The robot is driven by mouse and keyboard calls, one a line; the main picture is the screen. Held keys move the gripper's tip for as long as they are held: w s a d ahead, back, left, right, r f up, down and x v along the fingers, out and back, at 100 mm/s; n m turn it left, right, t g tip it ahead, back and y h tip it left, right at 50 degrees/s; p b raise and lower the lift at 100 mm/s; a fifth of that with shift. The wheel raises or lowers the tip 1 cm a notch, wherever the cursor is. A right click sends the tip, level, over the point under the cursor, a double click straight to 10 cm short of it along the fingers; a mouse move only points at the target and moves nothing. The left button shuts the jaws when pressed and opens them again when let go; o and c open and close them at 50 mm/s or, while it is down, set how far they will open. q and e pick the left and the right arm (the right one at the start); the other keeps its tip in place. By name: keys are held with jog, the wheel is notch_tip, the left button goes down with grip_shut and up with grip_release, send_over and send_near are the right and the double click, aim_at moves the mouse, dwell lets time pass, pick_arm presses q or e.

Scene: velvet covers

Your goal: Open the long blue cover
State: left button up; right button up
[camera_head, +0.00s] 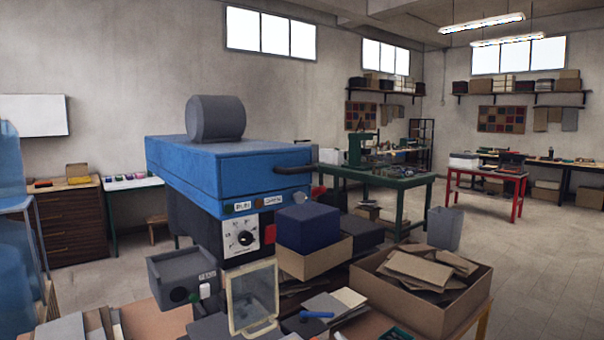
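The long blue cover (215,165) is a wide, flat blue lid on a machine left of the middle in the head view. It lies level and looks closed on the machine's dark body. A dark bar handle (295,169) sticks out at its right front end. A grey rounded cylinder (216,118) stands on top of it. Below its front edge is a control panel (243,238) with a dial. Neither of my grippers shows in this view. The far side of the cover is hidden.
In front of the machine are a grey box (184,276), a clear framed panel (252,297), a dark blue box (307,227) and a carton of cardboard scraps (460,302). A green table (385,174) stands behind to the right. Open floor lies at the right.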

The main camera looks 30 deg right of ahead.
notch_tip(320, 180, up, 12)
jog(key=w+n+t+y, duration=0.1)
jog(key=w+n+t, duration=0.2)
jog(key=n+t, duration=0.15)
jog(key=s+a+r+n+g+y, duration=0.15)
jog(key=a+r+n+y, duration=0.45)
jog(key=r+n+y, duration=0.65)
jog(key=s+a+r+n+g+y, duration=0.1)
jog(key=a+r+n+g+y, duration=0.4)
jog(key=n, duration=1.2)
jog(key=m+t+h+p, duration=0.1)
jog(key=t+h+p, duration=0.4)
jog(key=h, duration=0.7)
send_near(304, 171)
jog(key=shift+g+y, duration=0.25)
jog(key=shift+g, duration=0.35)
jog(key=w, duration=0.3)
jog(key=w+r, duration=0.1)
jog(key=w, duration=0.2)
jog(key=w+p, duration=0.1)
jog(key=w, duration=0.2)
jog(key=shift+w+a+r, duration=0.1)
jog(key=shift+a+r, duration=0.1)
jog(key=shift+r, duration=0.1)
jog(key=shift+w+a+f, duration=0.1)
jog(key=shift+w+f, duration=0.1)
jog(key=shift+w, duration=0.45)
